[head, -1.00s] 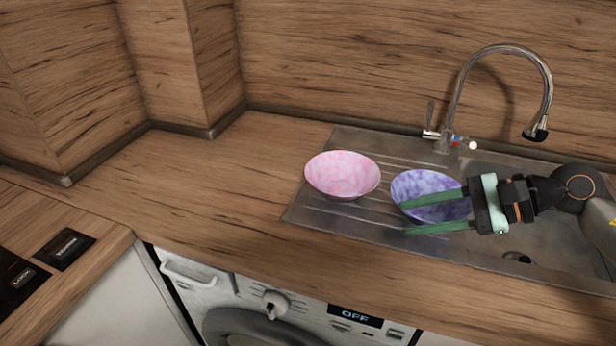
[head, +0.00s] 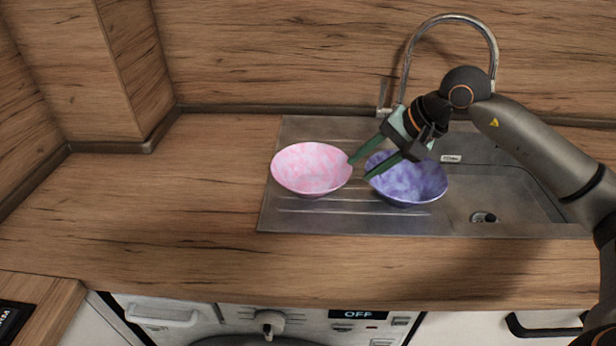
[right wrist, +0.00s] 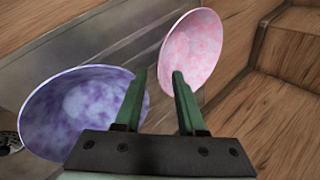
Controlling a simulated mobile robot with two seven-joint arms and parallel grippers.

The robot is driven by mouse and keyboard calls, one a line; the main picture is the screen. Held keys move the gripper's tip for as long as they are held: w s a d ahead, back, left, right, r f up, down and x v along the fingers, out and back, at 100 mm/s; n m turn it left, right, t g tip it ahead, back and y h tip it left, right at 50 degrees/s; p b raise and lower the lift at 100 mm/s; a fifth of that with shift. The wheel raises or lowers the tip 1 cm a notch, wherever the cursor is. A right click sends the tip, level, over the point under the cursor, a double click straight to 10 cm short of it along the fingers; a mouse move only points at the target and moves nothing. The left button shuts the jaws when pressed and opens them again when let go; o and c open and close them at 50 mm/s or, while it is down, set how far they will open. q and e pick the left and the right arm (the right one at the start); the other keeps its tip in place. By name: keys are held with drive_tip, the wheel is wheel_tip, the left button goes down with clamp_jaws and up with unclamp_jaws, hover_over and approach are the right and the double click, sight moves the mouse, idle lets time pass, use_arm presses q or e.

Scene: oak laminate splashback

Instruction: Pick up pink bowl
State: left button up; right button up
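The pink bowl (head: 311,169) sits upright on the left part of the sink's drainboard in the head view. It also shows in the right wrist view (right wrist: 191,50), beyond the fingertips. A purple bowl (head: 412,183) stands just to its right, and fills the left of the right wrist view (right wrist: 72,112). My right gripper (head: 358,169) is open and empty, with its green fingers reaching over the purple bowl toward the pink bowl's right rim. In the right wrist view the fingertips (right wrist: 158,73) point toward the pink bowl; contact cannot be told. My left gripper is not in view.
The steel sink (head: 300,215) has its basin on the right, and a tall faucet (head: 497,50) rises behind my right arm. Wooden walls stand behind and to the left. The wooden counter (head: 170,215) left of the sink is clear.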

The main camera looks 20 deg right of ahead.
sight(340, 181)
drive_tip(key=x, duration=0.5)
drive_tip(key=p+x, duration=0.1)
drive_tip(key=x, duration=0.2)
drive_tip(key=shift+a+r, duration=0.15)
drive_tip(key=shift+a, duration=0.1)
clamp_jaws()
drive_tip(key=shift+r, duration=0.1)
idle(1.0)
